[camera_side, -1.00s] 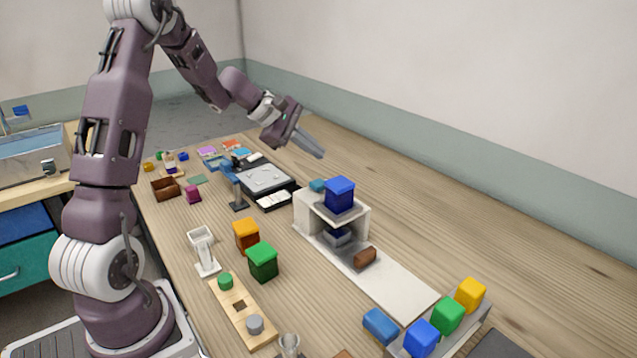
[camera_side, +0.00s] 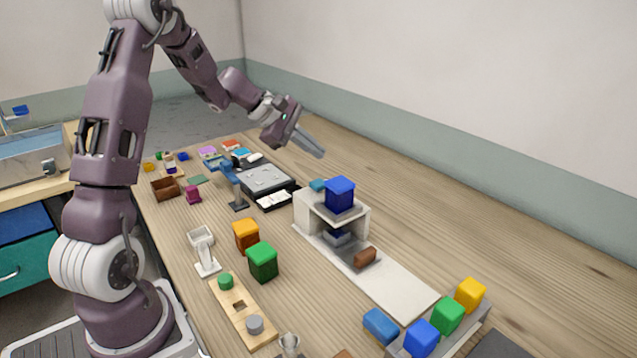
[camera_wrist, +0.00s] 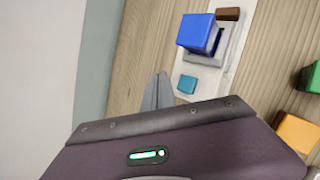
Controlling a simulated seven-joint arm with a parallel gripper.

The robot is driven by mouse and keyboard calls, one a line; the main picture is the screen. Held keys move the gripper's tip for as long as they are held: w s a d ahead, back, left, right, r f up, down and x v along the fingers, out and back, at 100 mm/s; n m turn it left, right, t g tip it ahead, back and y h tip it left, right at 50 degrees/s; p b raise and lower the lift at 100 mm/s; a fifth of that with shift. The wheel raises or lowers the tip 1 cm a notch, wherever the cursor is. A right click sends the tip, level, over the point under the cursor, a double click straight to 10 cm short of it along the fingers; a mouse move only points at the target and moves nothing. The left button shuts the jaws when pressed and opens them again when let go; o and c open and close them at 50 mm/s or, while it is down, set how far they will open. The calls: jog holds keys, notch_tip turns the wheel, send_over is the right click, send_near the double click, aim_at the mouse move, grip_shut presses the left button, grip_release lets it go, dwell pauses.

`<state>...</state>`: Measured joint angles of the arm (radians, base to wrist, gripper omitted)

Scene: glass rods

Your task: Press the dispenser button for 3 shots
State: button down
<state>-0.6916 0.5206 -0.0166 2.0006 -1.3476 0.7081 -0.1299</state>
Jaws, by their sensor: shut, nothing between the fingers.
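A white dispenser-like stand (camera_side: 305,209) sits mid-table with a large blue block (camera_side: 340,194) on top and a long pale base reaching toward the front. A small teal block (camera_side: 317,185) is at its back end; it also shows in the wrist view (camera_wrist: 187,84). I cannot tell for sure which part is the button. My gripper (camera_side: 321,154) is shut and empty, in the air above and behind the stand, touching nothing. In the wrist view its fingertips (camera_wrist: 159,76) appear just left of the teal block.
A brown block (camera_side: 365,257) lies on the base in front of the stand. Orange (camera_side: 246,236) and green (camera_side: 262,262) blocks stand to its left. A rack (camera_side: 467,322) with coloured blocks is at front right. A black-edged tray (camera_side: 267,180) is behind. The table's right side is clear.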

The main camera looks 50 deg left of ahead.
aim_at(314, 183)
dwell(0.7)
notch_tip(314, 183, up, 4)
jog(key=shift+f, duration=0.1)
jog(key=shift+f, duration=4.4)
jog(key=shift+f, duration=0.4)
jog(key=shift+f, duration=0.75)
